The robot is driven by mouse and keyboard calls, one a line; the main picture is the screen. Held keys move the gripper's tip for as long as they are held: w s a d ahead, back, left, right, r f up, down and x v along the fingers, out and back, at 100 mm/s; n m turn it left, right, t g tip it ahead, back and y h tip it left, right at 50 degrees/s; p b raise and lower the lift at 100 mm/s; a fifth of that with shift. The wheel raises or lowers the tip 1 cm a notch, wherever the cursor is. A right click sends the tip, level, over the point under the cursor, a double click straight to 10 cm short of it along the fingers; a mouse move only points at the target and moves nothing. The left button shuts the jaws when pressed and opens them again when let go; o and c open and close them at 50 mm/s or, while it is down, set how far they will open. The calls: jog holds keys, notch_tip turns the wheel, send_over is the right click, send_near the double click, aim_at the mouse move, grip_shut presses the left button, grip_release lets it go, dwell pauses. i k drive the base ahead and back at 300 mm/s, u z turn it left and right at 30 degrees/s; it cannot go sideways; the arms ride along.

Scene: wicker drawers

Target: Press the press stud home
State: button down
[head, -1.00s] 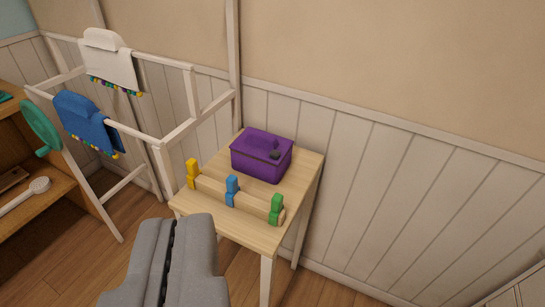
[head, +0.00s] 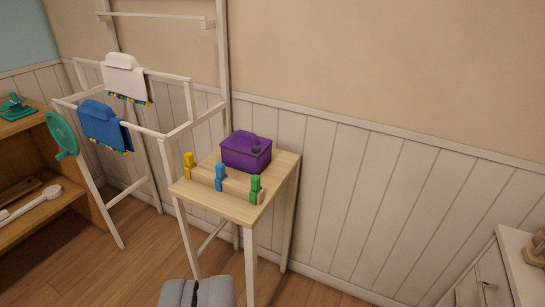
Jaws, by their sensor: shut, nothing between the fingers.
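A purple box (head: 246,154) sits at the back of a small light-wood table (head: 221,207) by the wall. A small dark knob (head: 256,149) shows at its upper front edge; I cannot tell whether this is the press stud. No other press stud can be made out. My gripper (head: 197,281) is shut and empty at the bottom edge of the view. In the picture it is below and in front of the table, apart from the box. Its lower part is cut off by the frame.
A white rack with a blue cloth (head: 101,124) and a white cloth (head: 122,77) stands left. Wooden shelves (head: 75,192) are far left, a white cabinet (head: 487,278) far right.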

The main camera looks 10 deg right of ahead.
aim_at(255, 148)
jog(key=z, duration=0.05)
jog(key=i, duration=0.5)
jog(key=z, duration=0.05)
jog(key=k, duration=0.4)
jog(key=z, duration=0.45)
jog(key=i, duration=1.35)
jog(key=u, duration=0.1)
